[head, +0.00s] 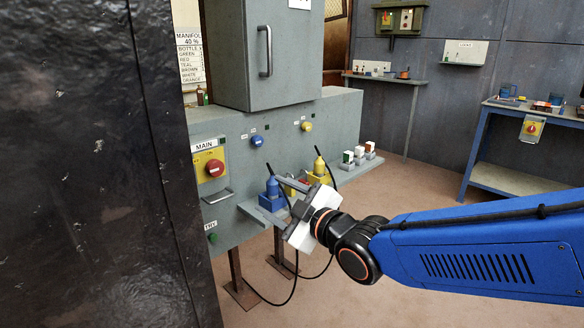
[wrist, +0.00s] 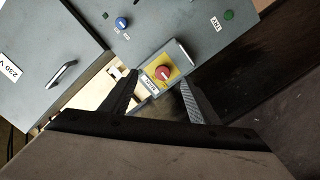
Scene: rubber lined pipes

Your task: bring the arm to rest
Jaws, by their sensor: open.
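My gripper (head: 300,216) is at the end of my blue arm in the head view, in front of the grey cabinet's small shelf. In the wrist view its two dark fingers (wrist: 166,103) stand wide apart with nothing between them. Behind them in that view is the red MAIN switch on a yellow plate (wrist: 162,73), apart from the fingers as far as I can tell. The same MAIN switch (head: 214,168) shows in the head view on the cabinet front, left of my gripper.
The grey cabinet (head: 240,140) carries a blue knob (head: 257,141) and a yellow knob (head: 306,126). Blue (head: 272,188) and yellow (head: 319,167) plugs stand on its shelf, close to my gripper. A dark wall (head: 90,180) fills the left. A blue bench (head: 510,182) stands right; floor between is free.

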